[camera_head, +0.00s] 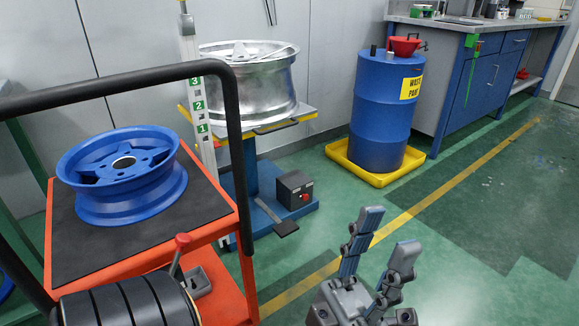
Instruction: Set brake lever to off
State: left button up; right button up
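The lower part of the stick is partly hidden.
A blue wheel (120,172) lies on the cart's dark top, and the black handle rail (232,110) arches in front. Behind stands a wheel stand with a silver wheel (252,85). A blue drum (383,115) and a bench are farther back. Green floor right is clear.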

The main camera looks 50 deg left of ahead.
aim_at(183, 240)
jog(key=i+l+u, duration=0.2)
jog(key=i, duration=0.25)
jog(key=i+u, duration=0.25)
jog(key=i, duration=0.25)
jog(key=i+u, duration=0.15)
jog(key=u, duration=0.25)
jog(key=i+u, duration=0.1)
jog(key=u, duration=0.3)
jog(key=i+l+u, duration=0.1)
jog(key=u, duration=0.3)
jog(key=i+l+u, duration=0.1)
jog(key=u, duration=0.35)
jog(key=i+l+u, duration=0.15)
jog(key=u, duration=0.25)
jog(key=i+l+u, duration=0.1)
jog(key=u, duration=0.35)
jog(key=i+l+u, duration=0.15)
jog(key=u, duration=0.35)
jog(key=i+l+u, duration=0.1)
jog(key=u, duration=0.35)
jog(key=l+u, duration=0.25)
jog(key=u, duration=0.25)
jog(key=l+u, duration=0.25)
jog(key=u, duration=0.2)
jog(key=i+l+u, duration=0.1)
jog(key=l+u, duration=0.3)
jog(key=l, duration=0.1)
